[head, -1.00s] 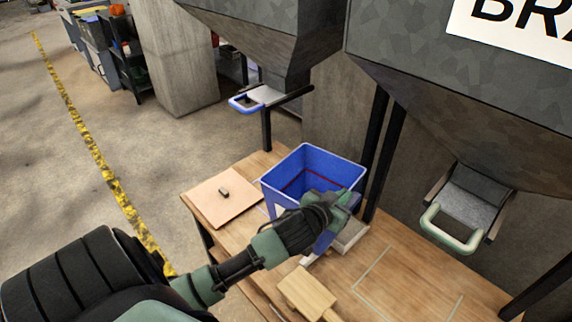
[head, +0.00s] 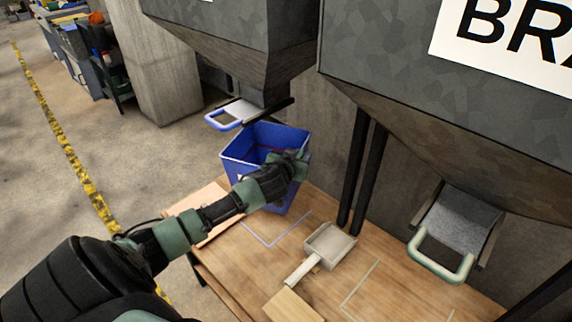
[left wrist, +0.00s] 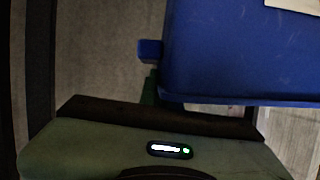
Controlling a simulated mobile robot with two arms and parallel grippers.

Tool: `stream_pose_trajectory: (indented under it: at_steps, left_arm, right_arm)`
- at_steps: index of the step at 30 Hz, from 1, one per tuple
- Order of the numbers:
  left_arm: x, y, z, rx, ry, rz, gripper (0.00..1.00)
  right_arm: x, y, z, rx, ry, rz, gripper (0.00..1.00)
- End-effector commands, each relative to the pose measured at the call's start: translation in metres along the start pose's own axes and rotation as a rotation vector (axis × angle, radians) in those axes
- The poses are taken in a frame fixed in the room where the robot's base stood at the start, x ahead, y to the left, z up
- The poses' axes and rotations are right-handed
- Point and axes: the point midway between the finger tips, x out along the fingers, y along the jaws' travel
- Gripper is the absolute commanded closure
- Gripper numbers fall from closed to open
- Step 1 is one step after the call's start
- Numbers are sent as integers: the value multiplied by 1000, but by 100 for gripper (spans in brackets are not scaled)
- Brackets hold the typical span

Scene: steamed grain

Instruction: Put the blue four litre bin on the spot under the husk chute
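The blue bin (head: 245,180) is upright and looks raised above the wooden table, near its far left part. My left gripper (head: 298,168) is at the bin's right side and appears shut on it; the fingertips are largely hidden. In the left wrist view the bin (left wrist: 235,50) fills the upper right, close to the gripper body. A chute with a blue handle (head: 222,120) hangs just behind and left of the bin. A pale outlined spot (head: 268,243) shows bare on the table in front of the bin. No husk label is readable. My right gripper is out of view.
A grey scoop (head: 328,243) lies on the table, with a wooden block (head: 292,306) in front. Another pale outline (head: 350,292) is at right. A chute with a pale green handle (head: 440,262) hangs under the hopper lettered "BRA". Dark posts (head: 362,170) stand behind.

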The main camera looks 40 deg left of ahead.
Motion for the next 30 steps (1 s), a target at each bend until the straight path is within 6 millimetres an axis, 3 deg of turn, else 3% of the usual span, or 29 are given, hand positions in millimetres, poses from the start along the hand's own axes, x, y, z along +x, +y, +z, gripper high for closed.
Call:
stream_pose_trajectory:
  at_steps: [14,27,29,30]
  left_arm:
    - [21,6,56,4,3,0,100]
    - [24,7,64,2,5,2,100]
    - [23,7,64,0,1,2,80]
    - [23,7,64,0,1,2,75]
  right_arm:
    - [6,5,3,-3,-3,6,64]
    - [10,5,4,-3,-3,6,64]
    - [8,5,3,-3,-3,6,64]
    - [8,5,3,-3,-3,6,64]
